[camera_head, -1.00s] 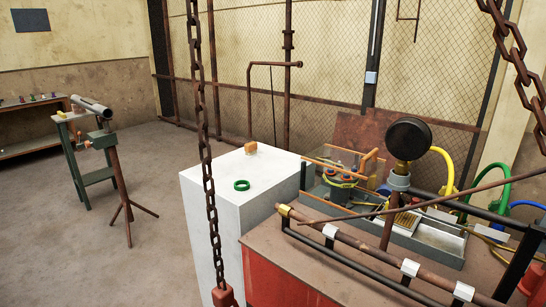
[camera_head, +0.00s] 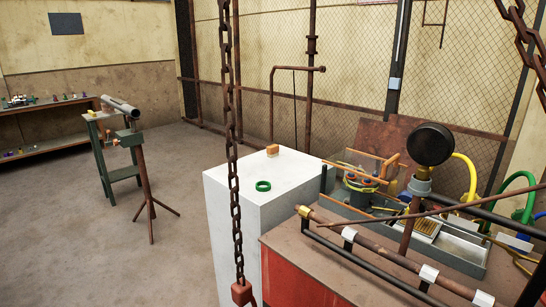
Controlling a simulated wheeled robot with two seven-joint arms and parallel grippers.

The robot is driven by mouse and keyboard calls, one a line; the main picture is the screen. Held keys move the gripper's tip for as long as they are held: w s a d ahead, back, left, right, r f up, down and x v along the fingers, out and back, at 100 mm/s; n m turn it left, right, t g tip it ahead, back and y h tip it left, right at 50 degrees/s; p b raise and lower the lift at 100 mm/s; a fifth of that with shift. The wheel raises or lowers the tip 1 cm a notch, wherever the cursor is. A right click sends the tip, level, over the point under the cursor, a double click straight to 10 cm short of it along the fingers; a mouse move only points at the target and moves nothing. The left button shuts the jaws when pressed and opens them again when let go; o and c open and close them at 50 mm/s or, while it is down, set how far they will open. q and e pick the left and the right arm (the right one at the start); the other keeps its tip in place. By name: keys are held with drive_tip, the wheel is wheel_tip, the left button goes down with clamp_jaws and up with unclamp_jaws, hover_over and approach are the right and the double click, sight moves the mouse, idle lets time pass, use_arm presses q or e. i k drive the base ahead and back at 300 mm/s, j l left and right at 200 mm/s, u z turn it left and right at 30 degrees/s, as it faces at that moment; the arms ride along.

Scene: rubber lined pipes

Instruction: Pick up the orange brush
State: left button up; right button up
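A small orange-tan block (camera_head: 272,150), which may be the orange brush, sits near the back edge of the top of a white pedestal (camera_head: 222,183). It is too small to make out bristles. An orange-framed tool carrier (camera_head: 390,166) with several items stands in the grey tray to the right. Neither of my grippers is in view.
A green ring (camera_head: 263,186) lies on the pedestal. A rusty chain (camera_head: 234,150) hangs in front of it. A red workbench (camera_head: 290,272) with pipes and a dark round gauge (camera_head: 430,144) fills the right. A pipe stand (camera_head: 146,190) stands left on open floor.

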sight(272, 151)
drive_tip(key=i+j, duration=0.1)
drive_tip(key=j, duration=0.65)
drive_tip(key=i+j, duration=0.95)
drive_tip(key=j, duration=0.3)
drive_tip(key=i+j, duration=0.5)
drive_tip(key=i+j+z, duration=0.25)
drive_tip(key=j+z, duration=0.25)
drive_tip(key=j, duration=0.15)
drive_tip(key=i+j+z, duration=0.25)
drive_tip(key=j, duration=0.15)
drive_tip(key=j+z, duration=0.2)
drive_tip(key=j, duration=0.2)
drive_tip(key=z, duration=1.6)
